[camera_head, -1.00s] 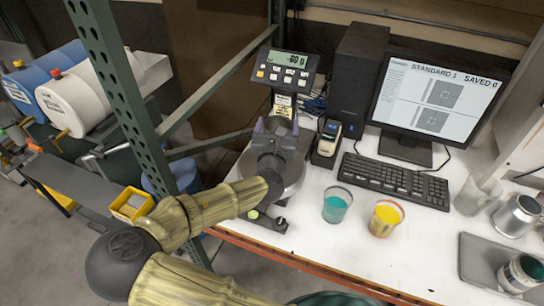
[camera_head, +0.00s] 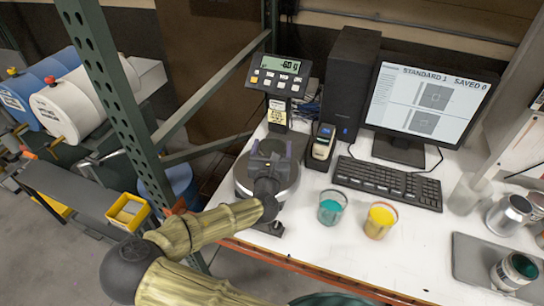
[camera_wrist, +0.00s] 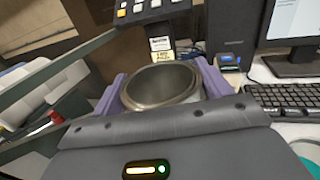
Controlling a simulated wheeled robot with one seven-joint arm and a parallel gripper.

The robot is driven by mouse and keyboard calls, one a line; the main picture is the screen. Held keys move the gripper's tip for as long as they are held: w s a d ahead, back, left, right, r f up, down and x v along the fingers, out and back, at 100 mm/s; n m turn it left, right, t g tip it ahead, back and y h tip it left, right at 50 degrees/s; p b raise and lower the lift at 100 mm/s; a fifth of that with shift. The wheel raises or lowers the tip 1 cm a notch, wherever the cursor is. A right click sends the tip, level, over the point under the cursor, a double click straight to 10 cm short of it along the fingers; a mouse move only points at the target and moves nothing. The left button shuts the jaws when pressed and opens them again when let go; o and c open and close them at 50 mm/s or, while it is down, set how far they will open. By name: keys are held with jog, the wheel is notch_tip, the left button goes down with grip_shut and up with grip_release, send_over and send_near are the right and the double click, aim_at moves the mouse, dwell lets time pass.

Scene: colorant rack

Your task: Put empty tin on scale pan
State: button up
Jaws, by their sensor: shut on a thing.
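My gripper (camera_head: 268,152) is over the round metal scale pan (camera_head: 242,182), with the pan's rim showing on both sides of it. In the wrist view, the purple fingers of my gripper (camera_wrist: 160,88) are shut on an open empty tin (camera_wrist: 158,84). The tin is upright or nearly so, with its rim facing up and a bare inside. My gripper hides most of the tin in the head view. I cannot tell whether the tin's base touches the pan. The scale display (camera_head: 280,66) behind the pan is lit and appears to show a negative number.
A handheld device (camera_head: 322,143) stands close to the pan's right. A teal cup (camera_head: 331,207) and a yellow cup (camera_head: 380,220) stand near the front. A keyboard (camera_head: 388,183) and monitor (camera_head: 432,105) are behind. A green rack post (camera_head: 110,100) rises at left.

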aim_at(273, 148)
jog(key=shift+f+p, duration=0.4)
jog(key=shift+f, duration=1.45)
jog(key=shift+f, duration=0.1)
jog(key=o, duration=1)
jog(key=shift+r, duration=0.2)
jog(key=s+a+b, duration=0.1)
jog(key=s+b, duration=0.2)
jog(key=s, duration=0.9)
jog(key=shift+f+b, duration=0.15)
jog(key=shift+b, duration=0.15)
